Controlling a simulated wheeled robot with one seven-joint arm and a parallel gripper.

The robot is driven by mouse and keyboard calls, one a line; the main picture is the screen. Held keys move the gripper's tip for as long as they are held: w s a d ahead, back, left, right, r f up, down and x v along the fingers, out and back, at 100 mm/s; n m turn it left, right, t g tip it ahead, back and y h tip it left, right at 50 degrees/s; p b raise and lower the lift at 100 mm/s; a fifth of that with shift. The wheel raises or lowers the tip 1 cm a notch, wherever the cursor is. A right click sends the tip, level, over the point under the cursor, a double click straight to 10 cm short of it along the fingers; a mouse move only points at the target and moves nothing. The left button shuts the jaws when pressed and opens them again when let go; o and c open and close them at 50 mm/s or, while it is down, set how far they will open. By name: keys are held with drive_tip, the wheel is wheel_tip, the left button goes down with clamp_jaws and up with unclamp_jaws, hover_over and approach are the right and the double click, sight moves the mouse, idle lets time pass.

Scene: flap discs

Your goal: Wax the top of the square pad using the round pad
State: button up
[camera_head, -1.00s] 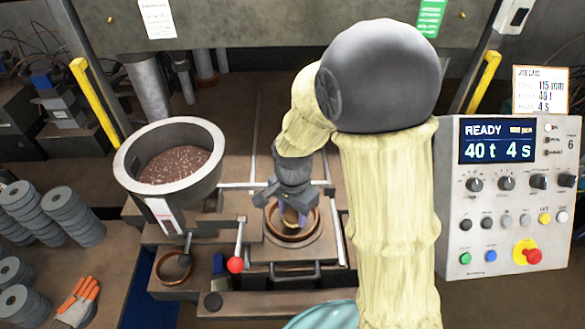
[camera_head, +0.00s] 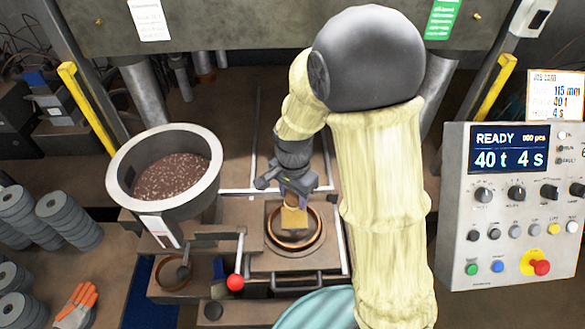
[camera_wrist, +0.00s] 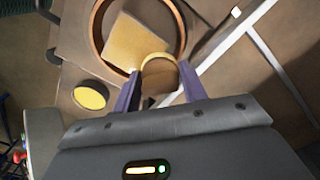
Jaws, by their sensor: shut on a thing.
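The square pad (camera_wrist: 135,42) is a flat tan block lying inside a copper-coloured ring (camera_wrist: 97,22) in the wrist view. In the head view the square pad (camera_head: 294,221) shows in the ring just below my gripper (camera_head: 294,194). My gripper (camera_wrist: 158,92) is shut on the round pad (camera_wrist: 160,76), a tan disc with a yellowish edge between the two fingers. The round pad overlaps the square pad's near corner in the wrist view; I cannot tell whether they touch. The head view does not show the round pad clearly.
A dark round tin with yellow contents (camera_wrist: 90,96) lies beside the ring. A large pot of brown granules (camera_head: 172,177) stands left of the ring. A red-knobbed lever (camera_head: 236,282) rises in front. A control panel (camera_head: 512,205) stands at right, grey disc stacks (camera_head: 68,222) at left.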

drive_tip(key=shift+w+r+p, duration=0.25)
drive_tip(key=shift+r+p, duration=0.05)
drive_tip(key=shift+r, duration=0.7)
drive_tip(key=shift+s+r+p, duration=0.3)
drive_tip(key=shift+r+p, duration=0.2)
drive_tip(key=shift+r, duration=0.1)
drive_tip(key=shift+s+r+p, duration=0.25)
drive_tip(key=shift+r+p, duration=0.2)
drive_tip(key=shift+r, duration=0.15)
wheel_tip(320, 180, up, 3)
drive_tip(key=shift+w+f+p, duration=0.1)
drive_tip(key=shift+p, duration=1.15)
drive_tip(key=shift+w+r, duration=0.15)
drive_tip(key=shift+r, duration=0.15)
drive_tip(key=shift+s, duration=0.25)
drive_tip(key=shift+w, duration=0.15)
drive_tip(key=shift+f, duration=0.1)
